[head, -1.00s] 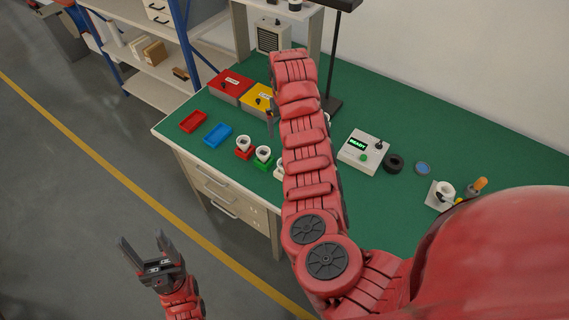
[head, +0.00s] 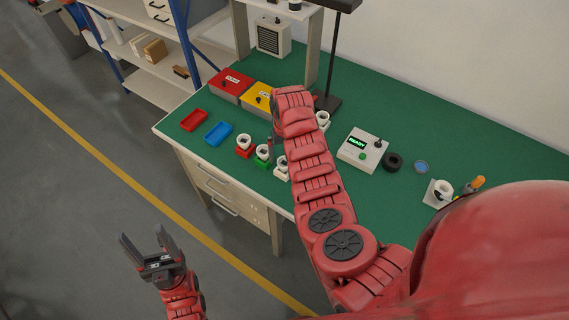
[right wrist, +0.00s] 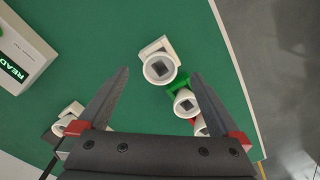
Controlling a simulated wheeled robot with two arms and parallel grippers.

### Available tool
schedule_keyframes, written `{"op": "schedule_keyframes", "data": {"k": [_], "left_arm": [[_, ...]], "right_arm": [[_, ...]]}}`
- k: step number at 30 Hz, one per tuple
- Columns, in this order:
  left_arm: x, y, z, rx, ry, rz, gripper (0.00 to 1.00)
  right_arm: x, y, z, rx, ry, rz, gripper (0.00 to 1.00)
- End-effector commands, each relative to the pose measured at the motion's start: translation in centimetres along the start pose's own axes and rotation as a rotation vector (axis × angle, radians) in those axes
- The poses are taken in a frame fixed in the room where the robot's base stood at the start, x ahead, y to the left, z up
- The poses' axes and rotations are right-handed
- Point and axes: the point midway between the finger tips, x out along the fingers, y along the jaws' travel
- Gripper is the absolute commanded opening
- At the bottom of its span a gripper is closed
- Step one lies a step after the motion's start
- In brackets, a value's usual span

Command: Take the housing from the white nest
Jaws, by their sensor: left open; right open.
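The white nest (right wrist: 150,49) with a white ring-shaped housing (right wrist: 159,69) in it is at the upper middle of the right wrist view. In the head view the white nest's housing (head: 282,162) shows just left of my right arm, partly hidden by it. My right gripper (right wrist: 159,75) is open and empty, with the housing seen between its fingertips; the remaining distance is hard to tell. In the head view that gripper is mostly hidden behind my arm. My left gripper (head: 142,234) is open and empty over the floor, away from the table.
A green nest (head: 262,164) and a red nest (head: 243,153), each with a housing, stand beside the white nest. Red (head: 194,121) and blue (head: 217,133) trays lie to the left. A tester (head: 363,151) reading READY and a dark ring (head: 393,162) are to the right.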

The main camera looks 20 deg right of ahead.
Motion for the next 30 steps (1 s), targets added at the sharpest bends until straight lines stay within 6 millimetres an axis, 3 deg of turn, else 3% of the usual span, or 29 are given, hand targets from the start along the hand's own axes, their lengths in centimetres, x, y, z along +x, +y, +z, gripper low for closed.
{"op": "schedule_keyframes", "data": {"k": [12, 22, 30], "left_arm": [[1.1, -0.1, -0.2, 0.0, 0.0, 0.0, 0.65], [0.1, 0.0, 0.0, 0.0, 0.0, 0.0, 0.65], [0.0, 0.0, 0.0, 0.0, 0.0, 0.0, 0.65]], "right_arm": [[1.8, 0.0, -0.2, 0.002, -0.003, 0.0, 1.0], [5.0, 0.0, -0.6, 0.001, -0.003, 0.0, 1.0], [5.4, 0.0, -0.7, -0.001, 0.003, 0.002, 1.0]]}}
